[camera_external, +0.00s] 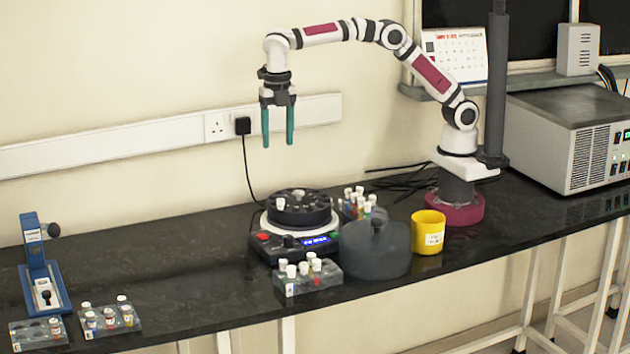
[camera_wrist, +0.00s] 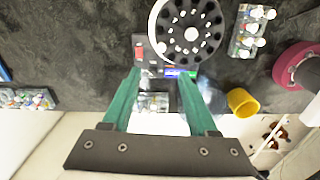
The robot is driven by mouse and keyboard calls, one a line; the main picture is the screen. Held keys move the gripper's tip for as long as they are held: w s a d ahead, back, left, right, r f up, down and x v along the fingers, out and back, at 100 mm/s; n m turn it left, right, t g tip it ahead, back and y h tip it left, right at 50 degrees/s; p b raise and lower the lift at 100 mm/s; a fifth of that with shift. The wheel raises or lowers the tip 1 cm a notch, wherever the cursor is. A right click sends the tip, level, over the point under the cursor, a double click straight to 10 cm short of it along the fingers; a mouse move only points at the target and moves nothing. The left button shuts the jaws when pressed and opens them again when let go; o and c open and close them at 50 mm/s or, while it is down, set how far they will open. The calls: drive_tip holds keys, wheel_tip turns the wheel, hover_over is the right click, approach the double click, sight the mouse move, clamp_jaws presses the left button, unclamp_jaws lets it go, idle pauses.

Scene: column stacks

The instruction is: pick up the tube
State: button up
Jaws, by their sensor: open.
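Several white-capped tubes are in view, and I cannot tell which one the task means. Some tubes (camera_external: 304,268) stand in a clear rack (camera_external: 309,285) in front of the centrifuge. Others stand in a rack behind it, also seen in the wrist view (camera_wrist: 252,28). More tubes (camera_external: 109,315) stand in small racks at the front left. A white cap (camera_external: 280,203) shows at the left of the centrifuge's dark rotor (camera_external: 303,213). My gripper (camera_external: 278,144) is open and empty, its green fingers pointing down, high above the bench and apart from every tube.
The dark lid (camera_external: 376,250) sits right of the centrifuge, with a yellow mug (camera_external: 428,232) beside it. A blue stand (camera_external: 40,265) is at the far left. A grey box (camera_external: 565,140) is at the right.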

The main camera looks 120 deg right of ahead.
sight(281, 200)
drive_tip(key=f, duration=1.5)
drive_tip(key=shift+s+f, duration=0.2)
drive_tip(key=shift+a, duration=0.1)
clamp_jaws()
